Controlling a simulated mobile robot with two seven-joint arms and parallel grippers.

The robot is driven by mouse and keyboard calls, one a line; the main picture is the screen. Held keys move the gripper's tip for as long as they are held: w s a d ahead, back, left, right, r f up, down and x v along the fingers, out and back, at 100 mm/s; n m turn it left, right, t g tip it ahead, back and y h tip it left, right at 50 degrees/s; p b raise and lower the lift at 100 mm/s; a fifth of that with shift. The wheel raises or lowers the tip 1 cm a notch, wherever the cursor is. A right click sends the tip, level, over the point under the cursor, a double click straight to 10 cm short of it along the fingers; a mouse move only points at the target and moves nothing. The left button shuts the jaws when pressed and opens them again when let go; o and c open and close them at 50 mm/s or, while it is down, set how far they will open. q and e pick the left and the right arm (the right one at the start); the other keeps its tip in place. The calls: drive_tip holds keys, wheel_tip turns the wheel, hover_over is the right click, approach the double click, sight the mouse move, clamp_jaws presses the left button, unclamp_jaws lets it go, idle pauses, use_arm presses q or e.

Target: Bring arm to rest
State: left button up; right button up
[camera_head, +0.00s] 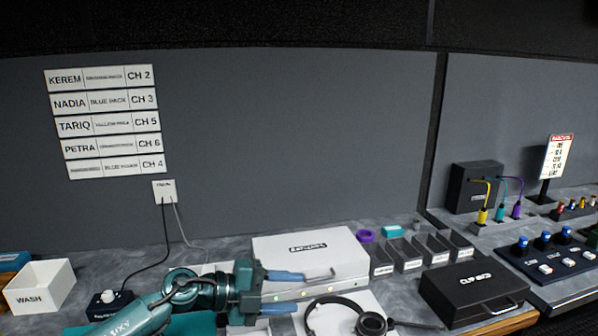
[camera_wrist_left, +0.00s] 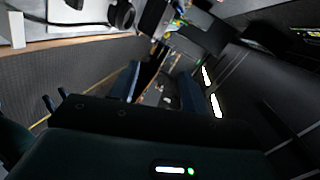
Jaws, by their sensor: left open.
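My left arm comes in from the lower left in the head view. Its left gripper (camera_head: 300,290) is open, with two blue fingers apart and nothing between them. It hovers over the counter (camera_head: 225,258), in front of a long white box and left of the black headphones (camera_head: 345,306). In the left wrist view the open fingers of the gripper (camera_wrist_left: 158,85) show, with a dark floor area beyond and the headphones (camera_wrist_left: 122,14) near the top. My right gripper is not in view.
The white box (camera_head: 310,252) stands close behind the gripper. A WASH bin (camera_head: 40,287) and a small black box (camera_head: 110,304) with a cable stand at left. Small open trays (camera_head: 410,262) and a black CLIP case (camera_head: 473,290) lie at right. Name strips (camera_head: 105,122) hang on the wall.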

use_arm(q)
wheel_tip(320, 180, up, 5)
drive_tip(key=s+n+t, duration=0.2)
drive_tip(key=n+t, duration=0.9)
drive_tip(key=s+a+f+n+y, duration=0.3)
drive_tip(key=a+f+n+y, duration=0.2)
drive_tip(key=a+n+y, duration=0.2)
drive_tip(key=s+a+f+n+y, duration=0.3)
drive_tip(key=a+f+n+y, duration=0.3)
drive_tip(key=a+n+y, duration=0.1)
drive_tip(key=s+a+f+n+g, duration=0.15)
drive_tip(key=s+f+g, duration=0.4)
drive_tip(key=s, duration=0.65)
drive_tip(key=s+a+f+n+g, duration=0.1)
drive_tip(key=s+a+f+g, duration=0.35)
drive_tip(key=s, duration=0.65)
drive_tip(key=w+d+f+t+h, duration=0.2)
drive_tip(key=w+d+f+t, duration=0.2)
drive_tip(key=d+f, duration=0.3)
wheel_tip(320, 180, down, 2)
drive_tip(key=shift+w+f+t+h, duration=0.1)
drive_tip(key=shift+w+t+h, duration=0.3)
drive_tip(key=shift+w, duration=0.3)
